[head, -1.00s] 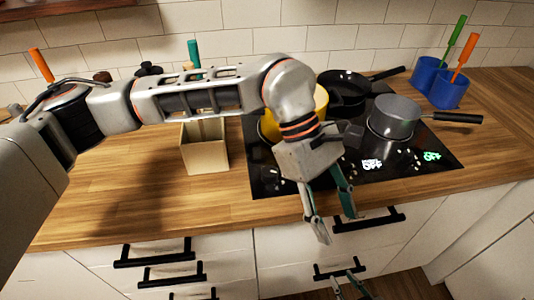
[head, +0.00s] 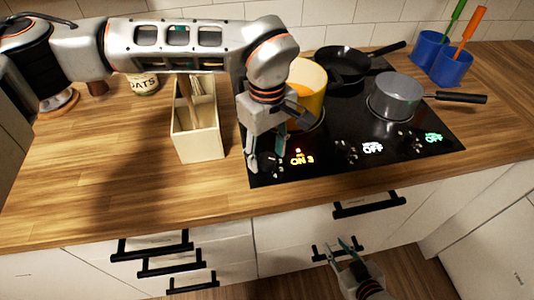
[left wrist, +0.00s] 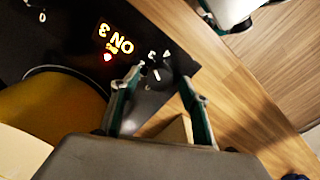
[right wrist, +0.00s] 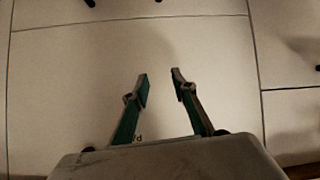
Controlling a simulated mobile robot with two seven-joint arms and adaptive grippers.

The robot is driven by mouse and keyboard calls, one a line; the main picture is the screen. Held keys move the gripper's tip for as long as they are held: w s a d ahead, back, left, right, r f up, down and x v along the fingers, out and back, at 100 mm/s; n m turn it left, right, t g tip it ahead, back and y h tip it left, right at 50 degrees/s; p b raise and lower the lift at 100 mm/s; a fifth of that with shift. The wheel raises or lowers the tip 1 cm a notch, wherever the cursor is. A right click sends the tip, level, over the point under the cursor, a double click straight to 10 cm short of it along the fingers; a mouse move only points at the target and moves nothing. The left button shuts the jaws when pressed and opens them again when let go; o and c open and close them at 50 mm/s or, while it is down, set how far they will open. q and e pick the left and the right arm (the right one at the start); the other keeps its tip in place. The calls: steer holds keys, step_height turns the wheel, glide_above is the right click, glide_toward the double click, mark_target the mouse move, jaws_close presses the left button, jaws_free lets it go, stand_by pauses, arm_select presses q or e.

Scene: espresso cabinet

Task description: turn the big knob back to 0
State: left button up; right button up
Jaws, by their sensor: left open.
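The big black knob sits at the front left corner of the black cooktop (head: 385,145), beside a lit display (head: 302,159) reading "ON 3". My left gripper (head: 266,161) is open just above this corner and partly hides the knob in the head view. In the left wrist view the knob (left wrist: 156,73) shows between the open fingers of the left gripper (left wrist: 162,82), with a 3 mark beside it. I cannot tell whether the fingers touch it. My right gripper (head: 343,246) is open and low in front of the drawers; in the right wrist view (right wrist: 160,78) it is empty.
A yellow pot (head: 312,90) stands behind the left gripper. A grey saucepan (head: 397,97) and a black pan (head: 345,64) stand on the cooktop. A cream utensil box (head: 198,140) stands just left of it. The front counter strip is clear. Two other displays read "OFF".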

arm_select(q)
steer(key=shift+f, duration=0.5)
steer(key=c, duration=1.1)
